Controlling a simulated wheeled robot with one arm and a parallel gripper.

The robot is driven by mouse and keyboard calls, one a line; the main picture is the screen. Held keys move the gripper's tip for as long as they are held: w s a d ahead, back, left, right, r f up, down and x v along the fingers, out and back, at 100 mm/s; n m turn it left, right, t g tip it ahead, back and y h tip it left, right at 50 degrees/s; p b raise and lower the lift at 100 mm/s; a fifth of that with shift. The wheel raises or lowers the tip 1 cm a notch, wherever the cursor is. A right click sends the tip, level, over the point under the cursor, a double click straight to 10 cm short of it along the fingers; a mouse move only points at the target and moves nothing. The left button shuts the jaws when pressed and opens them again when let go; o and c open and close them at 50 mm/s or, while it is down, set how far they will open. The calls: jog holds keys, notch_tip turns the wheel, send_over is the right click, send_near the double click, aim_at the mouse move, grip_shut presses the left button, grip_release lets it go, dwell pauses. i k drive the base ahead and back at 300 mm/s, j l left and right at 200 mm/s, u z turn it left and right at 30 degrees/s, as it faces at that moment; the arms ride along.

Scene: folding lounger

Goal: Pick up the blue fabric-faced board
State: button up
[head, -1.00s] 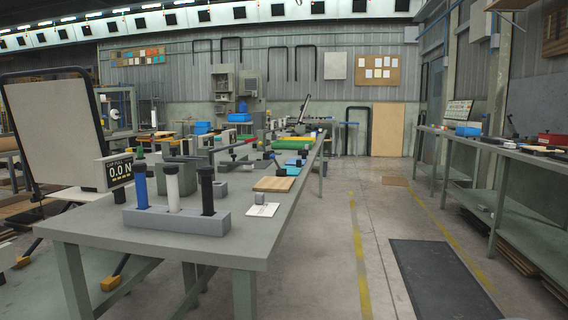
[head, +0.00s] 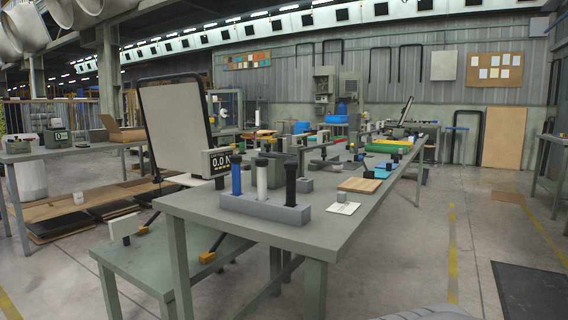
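A small flat blue piece (head: 381,173) lies on the long grey-green workbench (head: 335,222), behind a wooden board (head: 360,185). It may be the blue fabric-faced board; at this distance I cannot tell its facing. My gripper is not in view.
A grey block holding blue, white and black posts (head: 265,208) stands at the bench's near end. A framed upright panel (head: 173,118) and a force display (head: 221,161) stand behind it. A lower bench (head: 165,262) is at front left. The floor right of the workbench is clear, with a dark mat (head: 530,290).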

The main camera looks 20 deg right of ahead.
aim_at(382, 164)
jog(key=i+l+u, duration=0.1)
jog(key=l+u, duration=0.3)
jog(key=l, duration=0.45)
jog(key=l+u, duration=0.45)
jog(key=l, duration=0.35)
jog(key=k+l+u, duration=0.15)
jog(key=l+u, duration=0.25)
jog(key=l, duration=0.45)
